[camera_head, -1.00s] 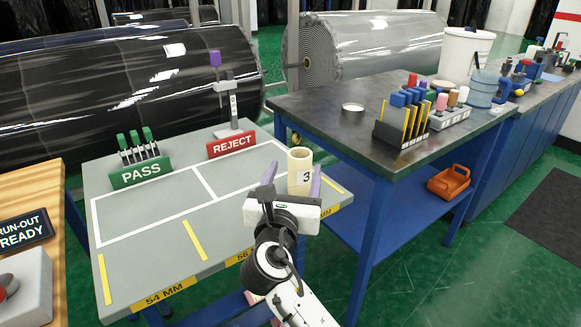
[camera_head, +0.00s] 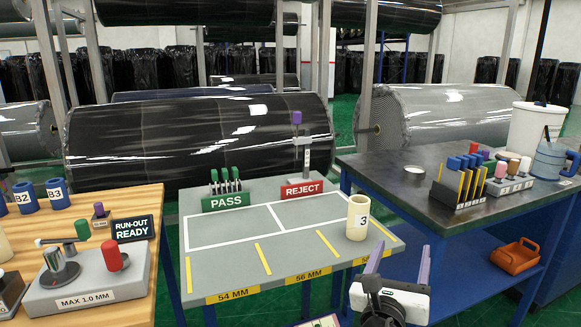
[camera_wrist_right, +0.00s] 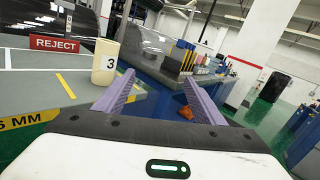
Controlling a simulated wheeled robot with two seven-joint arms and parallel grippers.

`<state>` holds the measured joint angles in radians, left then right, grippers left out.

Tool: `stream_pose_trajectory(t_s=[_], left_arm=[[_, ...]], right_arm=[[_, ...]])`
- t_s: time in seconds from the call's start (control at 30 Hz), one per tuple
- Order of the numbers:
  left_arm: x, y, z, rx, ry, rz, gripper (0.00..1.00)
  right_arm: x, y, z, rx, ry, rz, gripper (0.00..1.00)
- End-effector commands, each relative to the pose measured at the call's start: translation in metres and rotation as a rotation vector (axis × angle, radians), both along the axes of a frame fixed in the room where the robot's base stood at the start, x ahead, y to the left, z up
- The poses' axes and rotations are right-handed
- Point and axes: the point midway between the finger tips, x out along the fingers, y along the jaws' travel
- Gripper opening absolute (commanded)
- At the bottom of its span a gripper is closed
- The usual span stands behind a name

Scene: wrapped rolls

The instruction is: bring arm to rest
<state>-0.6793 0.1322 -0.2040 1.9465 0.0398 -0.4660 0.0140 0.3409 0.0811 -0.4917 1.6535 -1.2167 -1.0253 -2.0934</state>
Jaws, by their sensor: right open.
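My right gripper (camera_head: 399,262) is open and empty, with its purple fingers spread, in front of the grey table's right front corner. It also shows in the right wrist view (camera_wrist_right: 158,88), with nothing between the fingers. A cream roll marked 3 (camera_head: 357,217) stands upright on the grey table (camera_head: 230,262), apart from the gripper; it also shows in the wrist view (camera_wrist_right: 105,63). My left gripper is not in view.
A PASS sign (camera_head: 225,201) and a REJECT sign (camera_head: 303,189) stand at the table's back. A dark bench (camera_head: 400,187) with tools and an orange bin (camera_head: 515,257) below is at right. A wooden table (camera_head: 135,208) with a gauge is at left. Large wrapped rolls lie behind.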

Motion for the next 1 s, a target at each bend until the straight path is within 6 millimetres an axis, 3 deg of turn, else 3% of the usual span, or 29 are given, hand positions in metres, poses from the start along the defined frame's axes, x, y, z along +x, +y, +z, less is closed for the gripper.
stream_pose_trajectory(t_s=[0.27, 0.63, 0.7, 0.87, 1.0], left_arm=[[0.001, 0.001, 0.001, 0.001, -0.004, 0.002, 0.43], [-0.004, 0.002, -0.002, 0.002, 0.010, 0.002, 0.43], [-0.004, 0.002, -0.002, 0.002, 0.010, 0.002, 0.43], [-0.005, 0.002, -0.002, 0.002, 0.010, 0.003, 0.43], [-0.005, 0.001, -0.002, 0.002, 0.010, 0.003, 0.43]], right_arm=[[-0.002, -0.082, 0.006, -0.212, 0.000, -0.074, 0.63], [-0.015, -0.190, 0.038, -0.497, 0.003, -0.170, 0.63], [-0.019, -0.184, 0.000, -0.344, 0.018, -0.104, 0.63], [-0.035, -0.179, -0.066, -0.023, 0.039, -0.008, 0.63], [-0.061, -0.168, -0.134, 0.337, 0.066, 0.043, 0.63]])
